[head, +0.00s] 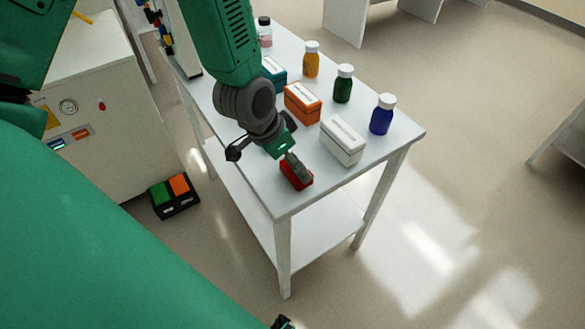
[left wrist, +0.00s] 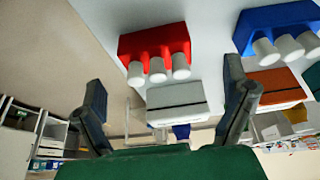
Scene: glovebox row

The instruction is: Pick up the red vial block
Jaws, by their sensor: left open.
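The red vial block (head: 291,179) sits near the front corner of the white table, partly hidden by my left gripper. The left wrist view shows it (left wrist: 155,41) with three white-capped vials, beyond the fingertips and sideways between them. My left gripper (head: 291,160) is open just above the block. In the left wrist view its fingers (left wrist: 164,75) stand wide apart with nothing held; I cannot tell whether either touches the block. A small dark part at the head view's bottom edge may belong to my right gripper; its jaws cannot be made out.
A white box (head: 343,143) stands right of the red block, with an orange box (head: 301,105) behind. Blue (head: 382,115), green (head: 343,85) and amber (head: 311,60) bottles line the far side. A blue vial block (left wrist: 275,25) shows beside the red one. The table edge (head: 340,184) is close.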

